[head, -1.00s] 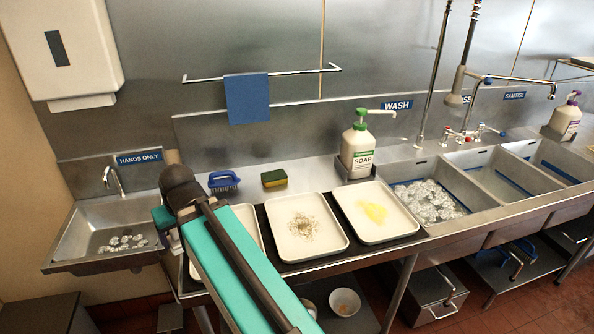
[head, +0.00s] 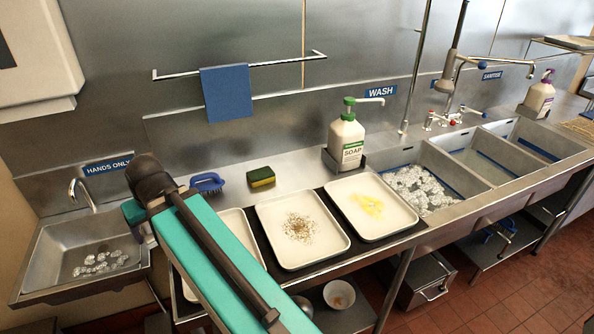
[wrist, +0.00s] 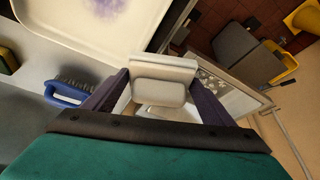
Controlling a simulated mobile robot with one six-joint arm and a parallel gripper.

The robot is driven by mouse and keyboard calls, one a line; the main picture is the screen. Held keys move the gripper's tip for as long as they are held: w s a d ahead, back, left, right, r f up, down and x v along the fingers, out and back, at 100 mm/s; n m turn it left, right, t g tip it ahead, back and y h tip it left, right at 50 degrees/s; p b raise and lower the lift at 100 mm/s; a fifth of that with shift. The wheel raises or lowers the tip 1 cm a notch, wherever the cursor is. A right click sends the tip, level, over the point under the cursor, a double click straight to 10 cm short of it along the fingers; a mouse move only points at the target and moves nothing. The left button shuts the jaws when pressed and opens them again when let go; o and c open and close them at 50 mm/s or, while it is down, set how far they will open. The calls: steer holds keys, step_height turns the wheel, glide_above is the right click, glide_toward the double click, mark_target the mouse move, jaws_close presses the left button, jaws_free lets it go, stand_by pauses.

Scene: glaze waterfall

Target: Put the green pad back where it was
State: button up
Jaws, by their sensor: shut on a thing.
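My gripper (wrist: 161,82) is shut on a pale grey, block-like part between its two dark fingers in the wrist view. In the head view a dark green block (head: 133,211) shows at the end of my arm, beside the hand sink; I take it to be the green pad, with the pale part as its holder. My arm hides much of it. The held thing is above the area between the hand sink and the nearest tray; its exact height is unclear. A yellow sponge with a dark green face (head: 262,177) lies apart on the steel ledge.
A blue brush (head: 208,182) lies on the ledge left of the sponge. Two trays (head: 268,252) (head: 350,232) show with residue; a third (head: 240,228) is partly behind my arm. The hand sink (head: 30,275) holds crumpled clear pieces. A soap bottle (head: 346,140) stands behind the trays.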

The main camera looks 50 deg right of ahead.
steer(key=shift+a, duration=0.1)
steer(key=d, duration=0.7)
steer(key=s+d+m, duration=0.1)
steer(key=d, duration=0.6)
steer(key=d+m+h, duration=0.1)
steer(key=d, duration=0.5)
steer(key=shift+s+d+f, duration=0.15)
steer(key=shift+d+f, duration=0.05)
steer(key=shift+d, duration=0.2)
steer(key=shift+m, duration=0.7)
steer(key=s+d, duration=0.1)
steer(key=d, duration=0.2)
steer(key=s+d, duration=0.1)
steer(key=d, duration=0.3)
steer(key=s+d, duration=0.2)
steer(key=d, duration=0.2)
steer(key=shift+d+f+p, duration=0.1)
steer(key=shift+d+p, duration=0.15)
steer(key=shift+p, duration=0.05)
steer(key=shift+m+h, duration=0.4)
steer(key=shift+m, duration=0.1)
steer(key=s+d, duration=0.1)
steer(key=d, duration=0.2)
steer(key=s+d, duration=0.2)
steer(key=d, duration=0.1)
steer(key=s+d, duration=0.2)
steer(key=d, duration=0.1)
steer(key=shift+s+d+f, duration=0.15)
steer(key=shift+s+d, duration=0.05)
steer(key=shift+d, duration=0.1)
